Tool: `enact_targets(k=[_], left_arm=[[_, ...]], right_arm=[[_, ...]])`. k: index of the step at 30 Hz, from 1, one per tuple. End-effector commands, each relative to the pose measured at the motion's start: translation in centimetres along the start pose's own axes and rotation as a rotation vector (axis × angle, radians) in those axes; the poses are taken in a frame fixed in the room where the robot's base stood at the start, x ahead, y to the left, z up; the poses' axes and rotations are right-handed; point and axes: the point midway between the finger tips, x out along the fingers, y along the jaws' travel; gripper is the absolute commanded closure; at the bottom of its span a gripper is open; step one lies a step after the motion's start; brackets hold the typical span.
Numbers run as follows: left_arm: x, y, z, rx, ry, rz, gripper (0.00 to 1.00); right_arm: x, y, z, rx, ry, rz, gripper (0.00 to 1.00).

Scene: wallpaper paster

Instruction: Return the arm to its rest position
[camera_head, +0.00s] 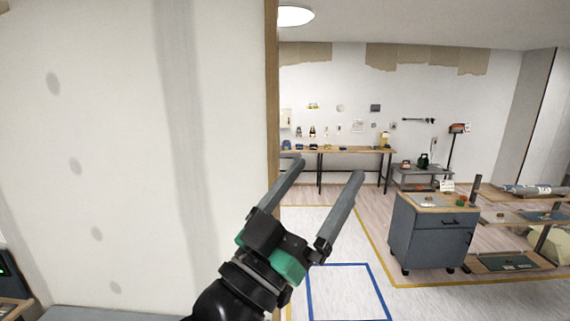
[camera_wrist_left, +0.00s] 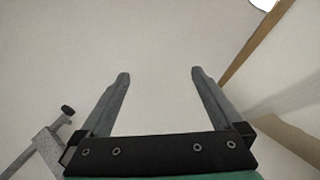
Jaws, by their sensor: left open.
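My left gripper (camera_head: 328,166) reaches up from the bottom middle of the head view. Its two grey fingers are wide apart with nothing between them. It is in front of the wooden edge of the pale wall, and no object touches its fingers. In the left wrist view the same gripper (camera_wrist_left: 158,74) shows both fingers spread against a plain pale surface. My right gripper is not in either view.
A pale wall panel (camera_head: 100,130) with grey spots fills the left side. A grey drawer cabinet (camera_head: 432,238) on wheels and a wooden rack (camera_head: 490,217) stand at the right. A workbench (camera_head: 345,151) lines the back wall. Marked floor (camera_head: 345,290) is clear.

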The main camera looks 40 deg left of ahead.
Motion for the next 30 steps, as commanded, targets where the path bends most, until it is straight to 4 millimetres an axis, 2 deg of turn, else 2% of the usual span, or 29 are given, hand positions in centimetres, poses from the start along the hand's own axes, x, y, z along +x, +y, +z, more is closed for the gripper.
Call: enact_targets(k=[1,3,6,10,16,30], left_arm=[[-1.5,1.4,-3.5,-0.001,0.09,0.026,0.0],[-3.3,2.6,-7.1,0.002,0.185,0.05,0.0],[-5.0,3.4,-9.8,0.003,0.26,0.066,0.0],[-5.3,3.5,-10.6,0.004,0.278,0.069,0.0],[-3.2,3.6,-13.8,0.004,0.275,0.068,0.0],[-3.4,3.6,-13.2,0.004,0.273,0.067,0.0]], right_arm=[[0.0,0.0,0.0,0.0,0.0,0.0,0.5],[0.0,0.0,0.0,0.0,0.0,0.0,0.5],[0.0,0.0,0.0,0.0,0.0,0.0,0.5],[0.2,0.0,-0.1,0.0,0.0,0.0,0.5],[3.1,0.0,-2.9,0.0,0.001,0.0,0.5],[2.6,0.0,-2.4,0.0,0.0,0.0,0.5]])
